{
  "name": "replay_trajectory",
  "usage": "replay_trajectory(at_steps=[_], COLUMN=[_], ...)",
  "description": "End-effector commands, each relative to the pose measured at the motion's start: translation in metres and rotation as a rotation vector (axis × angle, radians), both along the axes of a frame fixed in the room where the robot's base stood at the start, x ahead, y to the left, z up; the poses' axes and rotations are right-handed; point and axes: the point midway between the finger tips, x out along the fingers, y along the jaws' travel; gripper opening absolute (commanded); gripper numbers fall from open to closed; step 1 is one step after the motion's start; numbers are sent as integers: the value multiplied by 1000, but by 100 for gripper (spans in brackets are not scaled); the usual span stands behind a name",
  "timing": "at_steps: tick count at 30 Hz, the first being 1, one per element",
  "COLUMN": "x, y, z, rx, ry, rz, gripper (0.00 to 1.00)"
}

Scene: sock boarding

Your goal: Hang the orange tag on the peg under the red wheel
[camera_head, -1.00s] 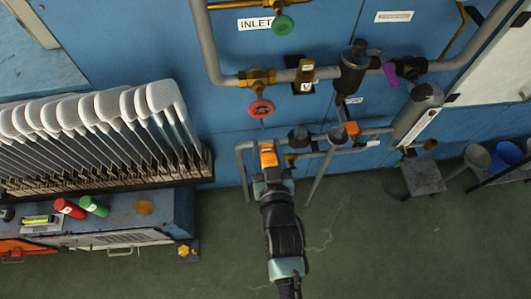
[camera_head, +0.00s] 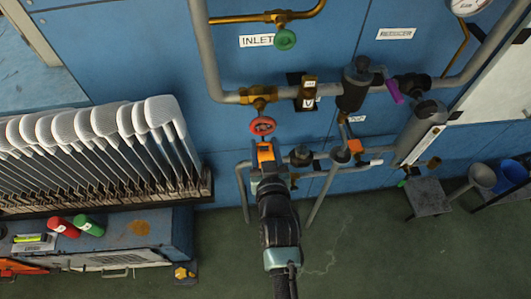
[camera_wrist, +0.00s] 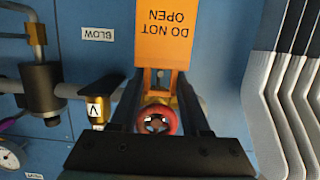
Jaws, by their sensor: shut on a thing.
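The orange tag (camera_wrist: 163,35) reads "DO NOT OPEN", upside down in the wrist view, and sits between my gripper's fingers. In the head view the tag (camera_head: 265,153) is at the tip of my gripper (camera_head: 266,162), which is shut on it. My gripper (camera_wrist: 160,105) also shows in the wrist view. The red wheel (camera_head: 262,126) is on the brass valve just above the tag in the head view. In the wrist view the red wheel (camera_wrist: 157,120) shows between the fingers. I cannot make out the peg; the tag and gripper may hide it.
Grey pipes (camera_head: 208,60) and a green wheel (camera_head: 285,40) are on the blue wall. A dark cylinder (camera_head: 355,88) is to the right. A rack of white boards (camera_head: 100,125) stands at left, above a bench with red and green cylinders (camera_head: 89,225).

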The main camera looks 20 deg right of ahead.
Motion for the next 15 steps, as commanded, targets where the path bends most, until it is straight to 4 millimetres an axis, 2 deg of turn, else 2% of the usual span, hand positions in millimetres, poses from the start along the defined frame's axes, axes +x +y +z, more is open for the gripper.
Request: replay_trajectory(at_steps=[15], x=[28], y=[-8], z=[-8], rx=[-1], ry=[-2], rz=[0], gripper=[0])
